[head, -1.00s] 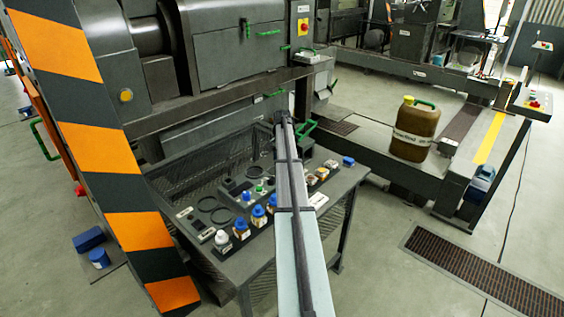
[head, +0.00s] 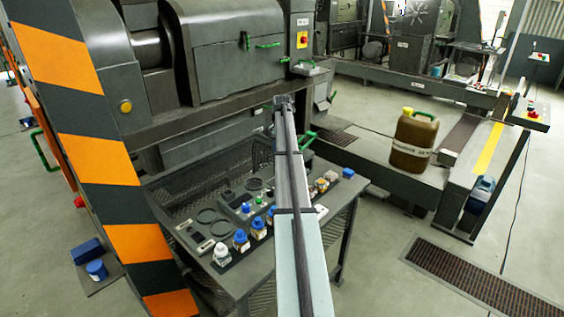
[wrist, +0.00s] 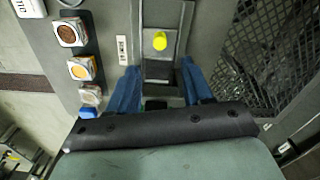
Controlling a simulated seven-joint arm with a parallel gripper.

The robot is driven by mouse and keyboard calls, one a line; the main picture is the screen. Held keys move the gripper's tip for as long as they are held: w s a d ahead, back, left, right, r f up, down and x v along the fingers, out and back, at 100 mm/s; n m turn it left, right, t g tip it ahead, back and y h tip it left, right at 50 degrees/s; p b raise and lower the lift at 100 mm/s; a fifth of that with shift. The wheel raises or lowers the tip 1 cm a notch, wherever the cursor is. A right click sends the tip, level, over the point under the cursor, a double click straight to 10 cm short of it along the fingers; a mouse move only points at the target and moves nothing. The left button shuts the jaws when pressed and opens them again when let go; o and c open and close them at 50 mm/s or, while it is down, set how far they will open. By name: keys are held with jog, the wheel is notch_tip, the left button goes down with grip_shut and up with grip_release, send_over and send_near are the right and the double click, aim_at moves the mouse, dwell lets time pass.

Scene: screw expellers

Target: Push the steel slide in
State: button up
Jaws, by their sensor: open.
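In the wrist view a grey steel slide (wrist: 157,67) lies in a dark, straight-sided channel, with a round yellow knob (wrist: 160,41) on it. My gripper (wrist: 160,70) is open, its two blue fingers on either side of the slide's near end. I cannot tell whether they touch it. A small green part shows between the fingers close to the palm. In the head view my arm reaches away over the bench, and my gripper (head: 283,101) is small at its far end. The slide is not discernible there.
The bench (head: 262,262) carries several blue- and white-capped jars. Sample boxes (wrist: 70,33) stand left of the channel in the wrist view, and dark mesh (wrist: 265,45) is at right. The large grey press (head: 235,65) stands behind. A brown canister (head: 412,145) is at right.

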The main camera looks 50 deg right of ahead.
jog(key=shift+r, duration=1.4)
jog(key=shift+c, duration=0.5)
